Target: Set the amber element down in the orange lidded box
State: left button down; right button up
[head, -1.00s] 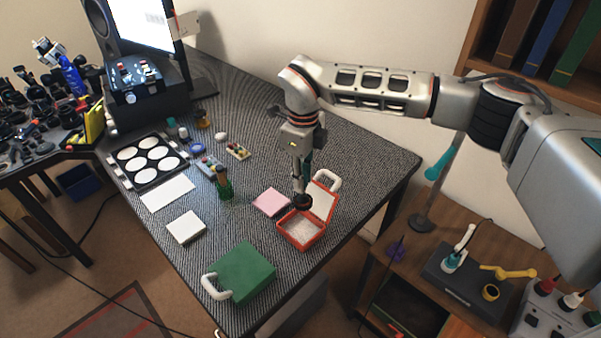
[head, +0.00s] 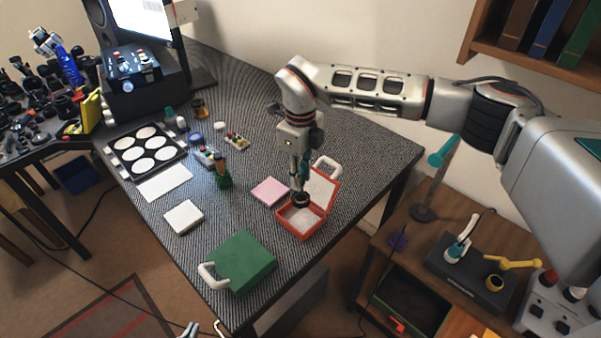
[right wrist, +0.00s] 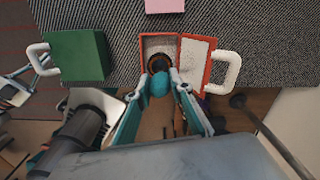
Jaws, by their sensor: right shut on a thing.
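The orange box (head: 298,237) stands open near the table's right front edge, with its lid tilted back and pale lining inside; it also shows in the right wrist view (right wrist: 144,55). My right gripper (head: 301,186) is over the box, pointing down. In the right wrist view its fingers (right wrist: 158,86) are shut on a teal-bulbed tool (right wrist: 160,83) with a dark round cup (right wrist: 158,63). The cup is over or in the lined tray; contact is unclear. The cup's centre looks brownish, but I cannot make out the amber element. My left gripper (head: 190,329) barely shows at the bottom edge.
A green case (head: 241,262) with a white handle stands left of the box. A pink pad (head: 270,191) lies beside the box, and a white block (head: 184,217) lies further left. A tray of white discs (head: 146,150) is at the back left. A lower side bench holds other gear.

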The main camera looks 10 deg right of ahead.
aim_at(301, 196)
jog(key=shift+f, duration=0.45)
jog(key=shift+f+b, duration=0.35)
jog(key=shift+f, duration=0.1)
jog(key=shift+f, duration=0.3)
jog(key=shift+f+b, duration=0.3)
jog(key=shift+f, duration=0.05)
jog(key=shift+f+b, duration=0.35)
jog(key=shift+f, duration=0.45)
jog(key=shift+f, duration=0.35)
jog(key=shift+f+b, duration=0.8)
jog(key=shift+f, duration=0.7)
dwell(0.9)
jog(key=shift+s+f, duration=0.1)
jog(key=shift+f, duration=0.1)
dwell(1.9)
jog(key=shift+r+p, duration=0.1)
jog(key=shift+p, duration=0.2)
